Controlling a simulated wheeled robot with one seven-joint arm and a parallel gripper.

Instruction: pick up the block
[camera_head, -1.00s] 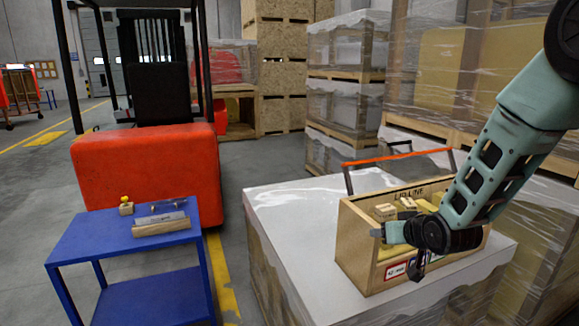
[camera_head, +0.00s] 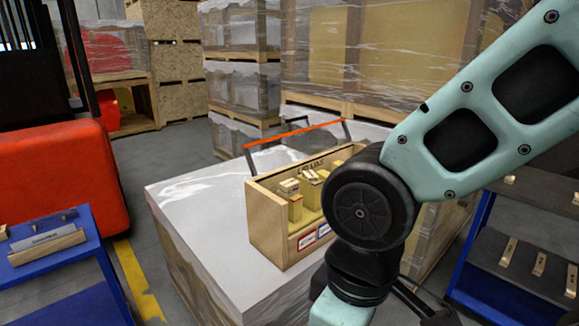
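Several pale wooden blocks (camera_head: 290,188) stand inside an open wooden crate (camera_head: 268,225) in the head view. The crate has an orange-red handle bar and sits on a wrapped pallet load. More wooden pieces lie on the blue shelf unit at the right, including a narrow block (camera_head: 510,248). I cannot tell which one the task means. My arm crosses from the upper right, with its black joint in front of the crate's right part and hiding it. The arm runs on down to the bottom edge. I cannot make out my gripper's fingers.
The grey top of the wrapped load (camera_head: 195,205) is bare left of the crate. A blue table (camera_head: 60,270) with a wooden piece stands at the left, near an orange-red forklift (camera_head: 60,185). A blue shelf unit (camera_head: 466,262) stands at the right. Wrapped pallets fill the back.

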